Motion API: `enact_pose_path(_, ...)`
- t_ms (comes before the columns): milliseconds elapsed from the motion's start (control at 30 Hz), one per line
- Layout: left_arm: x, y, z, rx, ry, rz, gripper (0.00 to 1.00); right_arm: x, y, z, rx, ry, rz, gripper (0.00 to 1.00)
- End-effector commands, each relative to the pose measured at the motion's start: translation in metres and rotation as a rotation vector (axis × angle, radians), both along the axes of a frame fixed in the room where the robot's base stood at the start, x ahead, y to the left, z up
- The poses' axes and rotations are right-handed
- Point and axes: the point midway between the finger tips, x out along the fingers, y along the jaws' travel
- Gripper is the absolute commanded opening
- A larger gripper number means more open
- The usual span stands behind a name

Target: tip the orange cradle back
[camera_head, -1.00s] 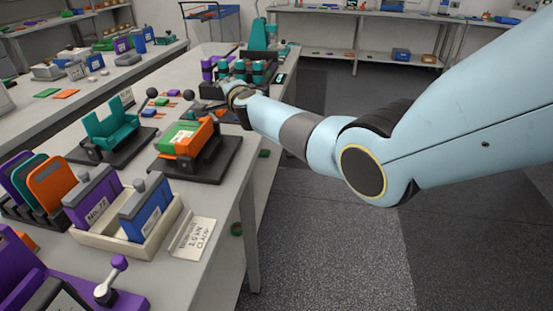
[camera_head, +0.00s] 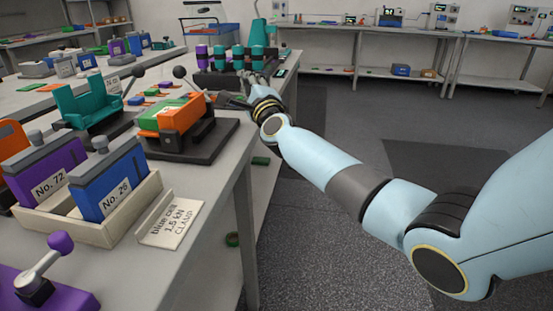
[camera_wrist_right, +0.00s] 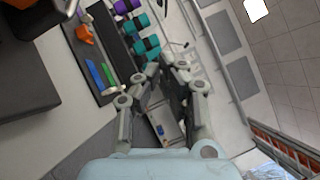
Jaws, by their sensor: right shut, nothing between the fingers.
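The orange cradle (camera_head: 188,119) stands on a dark base plate near the right edge of the bench in the head view. A green block with a pale label lies in it. A rod with a black ball knob (camera_head: 180,72) rises behind it, leaning left. My right gripper (camera_head: 230,101) is just beyond the cradle's right end, near the rod's lower end; I cannot tell whether it touches. In the right wrist view its fingers (camera_wrist_right: 166,72) are close together with nothing held. My left gripper is out of view.
A teal cradle (camera_head: 92,108) stands to the left. In front are a cream tray (camera_head: 92,232) with purple and blue cells, a label card (camera_head: 172,222) and a purple lever fixture (camera_head: 50,285). A rack of teal and purple cylinders (camera_head: 230,78) stands behind. Open floor lies right.

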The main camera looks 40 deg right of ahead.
Motion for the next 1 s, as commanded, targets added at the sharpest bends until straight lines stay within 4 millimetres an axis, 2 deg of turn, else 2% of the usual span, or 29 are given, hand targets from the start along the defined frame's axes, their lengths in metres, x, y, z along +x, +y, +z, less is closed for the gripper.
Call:
enact_pose_path(33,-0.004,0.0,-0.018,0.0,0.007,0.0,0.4,-0.002,-0.001,-0.014,0.015,-0.017,0.0,0.0)
enact_pose_path(300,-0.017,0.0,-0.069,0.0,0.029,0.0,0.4,-0.008,-0.006,-0.032,0.113,-0.13,0.002,0.0)
enact_pose_path(467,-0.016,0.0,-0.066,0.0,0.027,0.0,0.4,-0.031,-0.02,-0.04,0.114,-0.132,0.0,0.0)
enact_pose_path(567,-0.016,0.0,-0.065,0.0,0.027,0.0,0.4,-0.049,-0.02,-0.048,0.114,-0.133,0.0,0.0)
enact_pose_path(1000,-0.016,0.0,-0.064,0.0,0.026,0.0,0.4,-0.125,0.007,-0.075,0.118,-0.133,0.0,0.0)
